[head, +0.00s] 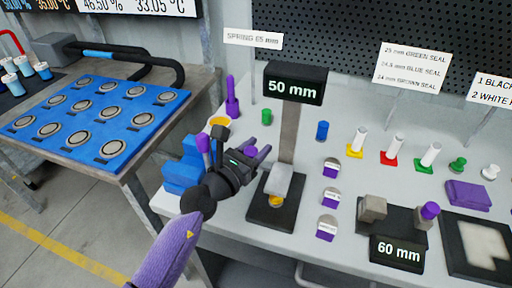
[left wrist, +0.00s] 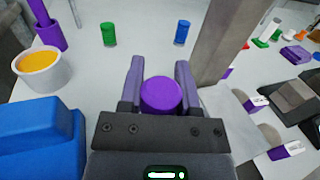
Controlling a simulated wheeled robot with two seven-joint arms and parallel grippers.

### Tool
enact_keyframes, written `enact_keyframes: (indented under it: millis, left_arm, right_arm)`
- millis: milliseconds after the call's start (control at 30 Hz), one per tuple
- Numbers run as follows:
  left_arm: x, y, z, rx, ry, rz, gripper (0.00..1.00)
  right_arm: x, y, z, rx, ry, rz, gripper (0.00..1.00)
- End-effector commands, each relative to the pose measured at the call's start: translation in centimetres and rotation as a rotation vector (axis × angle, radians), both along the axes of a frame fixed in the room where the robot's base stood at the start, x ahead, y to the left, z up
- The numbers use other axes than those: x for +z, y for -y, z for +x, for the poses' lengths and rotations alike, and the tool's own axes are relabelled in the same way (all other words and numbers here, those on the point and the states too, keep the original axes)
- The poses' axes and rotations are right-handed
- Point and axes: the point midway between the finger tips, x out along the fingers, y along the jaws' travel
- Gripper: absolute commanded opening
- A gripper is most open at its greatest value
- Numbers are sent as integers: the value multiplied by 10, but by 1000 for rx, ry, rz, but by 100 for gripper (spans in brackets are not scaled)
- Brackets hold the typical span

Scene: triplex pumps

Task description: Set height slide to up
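The height gauge has a grey post (head: 288,130) under a black "50 mm" display (head: 295,84). Its grey height slide (head: 279,179) sits low on the post, just above the black base (head: 266,219). An orange round patch shows on the base below the slide. My left gripper (head: 257,151) is left of the post, apart from the slide. In the left wrist view its fingers (left wrist: 160,78) press both sides of a purple cylinder (left wrist: 161,97). The post (left wrist: 223,40) shows right of the fingers there. My right gripper is not in view.
A blue block (head: 183,175) and a bowl of orange (left wrist: 42,70) stand left of the gripper. Green (head: 266,116) and blue (head: 322,131) cylinders stand near the post. Purple-marked discs (head: 331,168) lie right of the base. A "60 mm" gauge (head: 396,250) is further right.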

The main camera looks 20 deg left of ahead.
Motion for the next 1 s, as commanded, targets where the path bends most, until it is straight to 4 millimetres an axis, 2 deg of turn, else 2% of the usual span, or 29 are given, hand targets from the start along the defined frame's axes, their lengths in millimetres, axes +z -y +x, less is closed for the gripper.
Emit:
enact_keyframes:
  millis: [33, 167, 1000]
  left_arm:
    - [0, 0, 0, 0, 0, 0, 28]
    - [0, 0, 0, 0, 0, 0, 1]
    - [0, 0, 0, 0, -1, 0, 0]
  right_arm:
    - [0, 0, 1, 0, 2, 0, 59]
    - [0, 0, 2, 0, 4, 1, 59]
    - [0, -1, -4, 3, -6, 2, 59]
